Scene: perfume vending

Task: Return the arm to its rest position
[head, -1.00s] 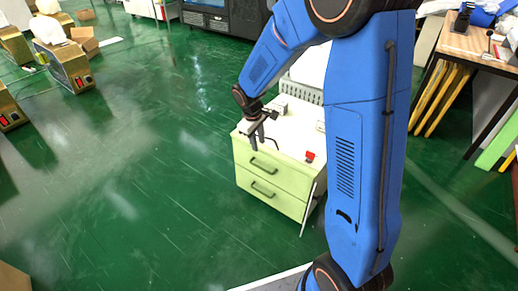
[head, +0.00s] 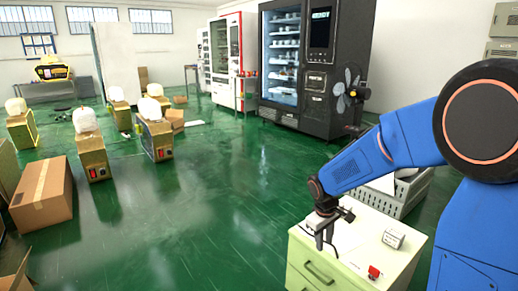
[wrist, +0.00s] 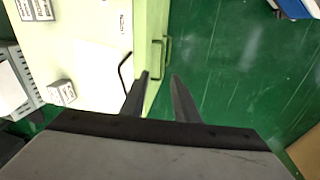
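My gripper (head: 325,243) hangs over the left part of a pale green drawer cabinet with a white top (head: 302,262). In the wrist view its two dark fingers (wrist: 160,76) stand apart with nothing between them, so it is open and empty. My blue arm is bent and reaches in from the right side of the head view. In the wrist view the fingertips appear near the cabinet's drawer-front edge, beside a thin black bent rod (wrist: 124,72).
A small white box (head: 393,239) and a red object (head: 374,272) sit on the cabinet top. A grey crate (head: 408,190) stands behind it. A black vending machine (head: 318,70) with a fan (head: 347,92) is farther back.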

